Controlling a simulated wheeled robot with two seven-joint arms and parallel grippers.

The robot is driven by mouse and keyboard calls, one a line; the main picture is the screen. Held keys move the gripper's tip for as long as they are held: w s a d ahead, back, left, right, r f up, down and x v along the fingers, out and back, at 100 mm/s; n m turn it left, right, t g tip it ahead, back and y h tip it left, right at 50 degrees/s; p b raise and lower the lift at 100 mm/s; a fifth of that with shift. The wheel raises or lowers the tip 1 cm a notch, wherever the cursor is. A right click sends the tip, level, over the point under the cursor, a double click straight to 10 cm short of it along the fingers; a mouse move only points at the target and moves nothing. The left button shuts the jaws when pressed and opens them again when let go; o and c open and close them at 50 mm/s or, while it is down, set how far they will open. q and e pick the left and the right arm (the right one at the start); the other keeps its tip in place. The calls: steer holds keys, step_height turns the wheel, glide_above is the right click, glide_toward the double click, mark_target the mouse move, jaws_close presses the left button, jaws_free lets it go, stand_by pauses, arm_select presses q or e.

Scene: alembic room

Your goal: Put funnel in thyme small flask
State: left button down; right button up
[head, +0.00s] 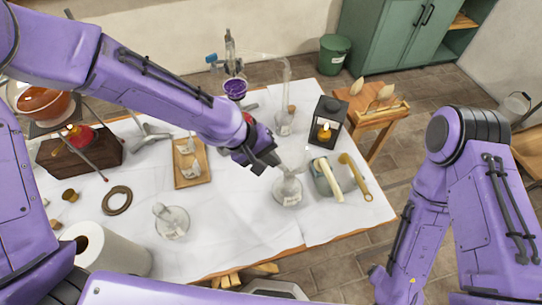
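A clear funnel (290,170) shows at the mouth of a small labelled glass flask (287,193) at the right front of the table. It looks seated in the neck, but the clear glass makes this hard to tell. My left gripper (266,165) is just up and left of the funnel; its dark fingers look apart, with nothing seen between them. Another small labelled flask (172,222) stands at the front left. I cannot read either label. My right arm hangs to the right of the table, and its gripper is not clearly in view.
A black lantern (327,122) and a corked flask (284,122) stand behind. A wooden tray (205,173) and paper roll (105,248) are left. The front middle is clear.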

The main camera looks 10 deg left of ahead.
arm_select(q)
steer(key=shift+f, duration=1)
stand_by(2.2)
steer(key=c, duration=1.2)
jaws_free()
steer(key=shift+c, duration=0.2)
step_height(320, 180, up, 7)
steer(key=p, duration=0.2)
steer(key=shift+p, duration=0.4)
